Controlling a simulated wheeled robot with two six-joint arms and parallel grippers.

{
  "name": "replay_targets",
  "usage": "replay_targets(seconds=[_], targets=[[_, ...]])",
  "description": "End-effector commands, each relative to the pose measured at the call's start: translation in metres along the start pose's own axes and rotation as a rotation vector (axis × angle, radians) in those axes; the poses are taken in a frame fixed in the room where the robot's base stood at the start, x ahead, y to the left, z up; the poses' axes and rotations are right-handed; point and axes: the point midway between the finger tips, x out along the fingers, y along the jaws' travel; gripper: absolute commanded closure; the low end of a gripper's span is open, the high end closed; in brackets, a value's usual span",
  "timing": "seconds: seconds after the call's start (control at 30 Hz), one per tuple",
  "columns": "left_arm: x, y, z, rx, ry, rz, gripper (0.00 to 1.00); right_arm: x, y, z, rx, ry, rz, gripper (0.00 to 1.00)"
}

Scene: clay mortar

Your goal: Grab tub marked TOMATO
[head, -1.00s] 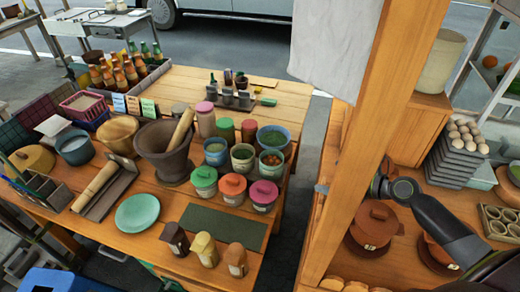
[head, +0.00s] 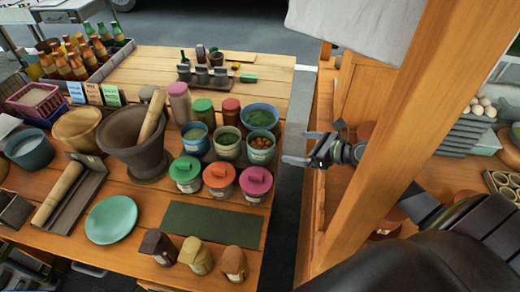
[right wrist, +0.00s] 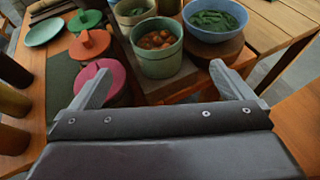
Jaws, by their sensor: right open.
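A light green tub (head: 260,149) filled with orange-red round pieces stands on the right side of the table; any lettering is too small to read. The same tub shows in the right wrist view (right wrist: 158,60), just beyond and between the fingers. Tubs with a green lid (head: 187,172), an orange lid (head: 219,178) and a pink lid (head: 255,182) stand in front of it, their labels also unreadable. My right gripper (head: 296,147) is open and empty, just right of the tubs and apart from them. My left gripper is out of view.
A wooden post (head: 385,150) rises beside my right arm. A blue bowl of greens (head: 261,116) is behind the tub, and another green tub (head: 227,143) is to its left. A dark green mat (head: 213,224) lies bare in front. A gap separates the table and right counter.

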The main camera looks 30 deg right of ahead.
Motion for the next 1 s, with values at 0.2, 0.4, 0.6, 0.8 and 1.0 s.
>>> replay_targets(seconds=[0.2, 0.4, 0.6, 0.8, 1.0], targets=[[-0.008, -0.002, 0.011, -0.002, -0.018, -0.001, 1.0, 0.045, 0.001, 0.003, 0.004, -0.004, 0.0, 0.0], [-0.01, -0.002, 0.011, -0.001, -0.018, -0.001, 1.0, 0.08, 0.0, 0.001, 0.003, -0.002, 0.0, 0.0], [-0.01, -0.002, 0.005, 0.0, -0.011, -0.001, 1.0, 0.093, 0.001, -0.001, -0.001, 0.0, 0.0, 0.0], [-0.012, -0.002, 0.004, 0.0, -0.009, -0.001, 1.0, 0.113, 0.004, -0.006, 0.003, 0.0, 0.001, 0.0], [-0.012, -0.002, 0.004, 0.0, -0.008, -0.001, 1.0, 0.137, 0.005, -0.01, 0.001, -0.001, 0.0, 0.0]])
